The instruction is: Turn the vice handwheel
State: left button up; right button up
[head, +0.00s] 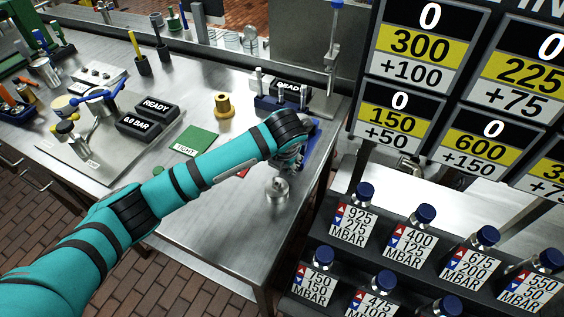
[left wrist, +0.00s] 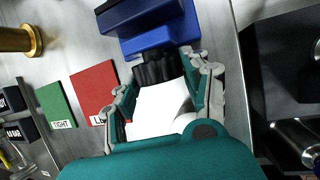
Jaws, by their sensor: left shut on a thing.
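The blue vice (left wrist: 165,38) is at the top of the left wrist view. A black ribbed part, likely its handwheel (left wrist: 158,70), sits at its near side between the fingers of my left gripper (left wrist: 165,82). The gripper is shut on this part. In the head view my left gripper (head: 291,158) is at the right end of the bench, and a strip of the blue vice (head: 313,148) shows beyond it. My arm hides the handwheel there. My right gripper is in neither view.
A green card (head: 195,142) and a red card (left wrist: 95,92) lie on the metal bench (head: 225,220). A brass spool (head: 223,106) and a READY display (head: 290,89) stand behind my arm. A dark rack with blue-capped bottles (head: 417,215) is close on the right.

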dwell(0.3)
pick_arm(q)
jog(key=o, duration=1.2)
jog(key=shift+r, duration=0.1)
jog(key=v, duration=1.2)
jog(key=shift+d, duration=0.1)
